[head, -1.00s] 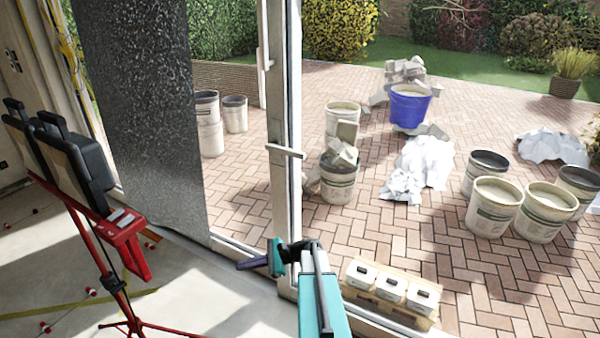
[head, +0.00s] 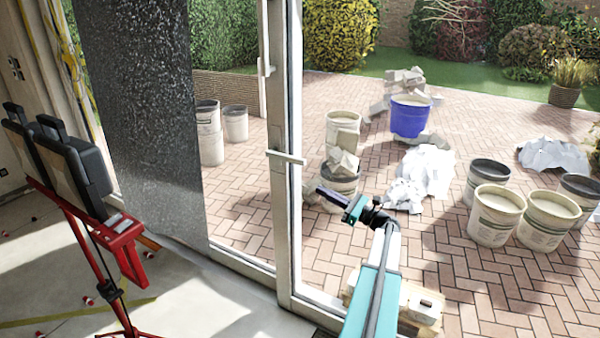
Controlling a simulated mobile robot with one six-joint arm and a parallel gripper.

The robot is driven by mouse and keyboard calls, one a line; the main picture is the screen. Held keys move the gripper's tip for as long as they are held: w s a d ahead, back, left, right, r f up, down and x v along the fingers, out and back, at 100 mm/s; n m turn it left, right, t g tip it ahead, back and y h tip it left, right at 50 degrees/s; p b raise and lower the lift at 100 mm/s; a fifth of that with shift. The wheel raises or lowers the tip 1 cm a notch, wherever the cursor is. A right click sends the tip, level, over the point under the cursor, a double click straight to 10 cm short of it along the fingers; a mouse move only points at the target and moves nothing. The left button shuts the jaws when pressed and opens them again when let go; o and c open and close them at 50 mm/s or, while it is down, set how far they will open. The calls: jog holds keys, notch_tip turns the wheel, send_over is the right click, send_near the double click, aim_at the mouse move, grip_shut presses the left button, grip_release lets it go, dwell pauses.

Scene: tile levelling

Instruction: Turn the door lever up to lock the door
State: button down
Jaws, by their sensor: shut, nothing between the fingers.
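The door lever (head: 286,157) is a pale handle on the white door frame (head: 282,215), near the middle of the head view. It lies roughly level, sloping slightly down to the right. My gripper (head: 322,191) is at the end of my teal arm, to the right of the lever and lower in the picture. Its dark fingers point left and a little up. The fingers are shut and empty, and they appear apart from the lever.
A red tripod with work lamps (head: 75,170) stands on the left. A dark speckled panel (head: 145,130) hangs left of the door. Outside, several buckets (head: 497,213), a blue bucket (head: 410,115) and white sheeting (head: 425,172) stand on brick paving (head: 470,290).

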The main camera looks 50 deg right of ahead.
jog(key=p, duration=0.3)
send_near(288, 156)
jog(key=w+a+f, duration=0.1)
jog(key=w+f, duration=0.2)
jog(key=w, duration=0.2)
jog(key=shift+s+r, duration=0.2)
jog(key=shift+r, duration=0.3)
